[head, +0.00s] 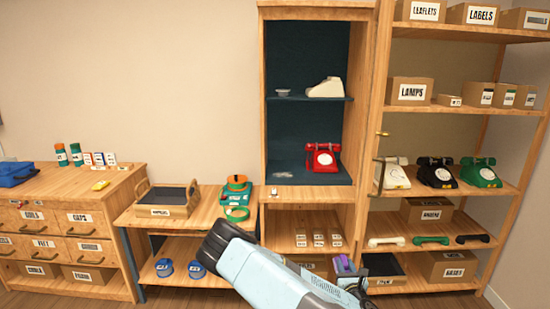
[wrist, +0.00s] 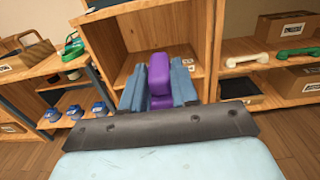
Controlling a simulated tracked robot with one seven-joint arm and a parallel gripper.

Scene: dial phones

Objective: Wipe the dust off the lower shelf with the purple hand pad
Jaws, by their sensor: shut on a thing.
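My gripper (head: 350,268) is shut on the purple hand pad (wrist: 158,80), which stands up between the two blue fingers in the wrist view. In the head view only a bit of the pad (head: 342,264) shows, low and in front of the cabinet. The tall wooden cabinet has a dark blue inside with two shelves. Its lower shelf (head: 335,177) holds a red dial phone (head: 322,157) at the right. A pale grey patch that looks like dust (head: 287,170) lies on this shelf at the left. The pad is apart from and below this shelf.
The upper shelf (head: 305,98) holds a small dish (head: 283,92) and a cream phone shell (head: 325,88). An open cabinet door edge (head: 380,150) stands at the right. A small white item (head: 274,191) lies on the ledge below. Racks with phones and boxes stand further right.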

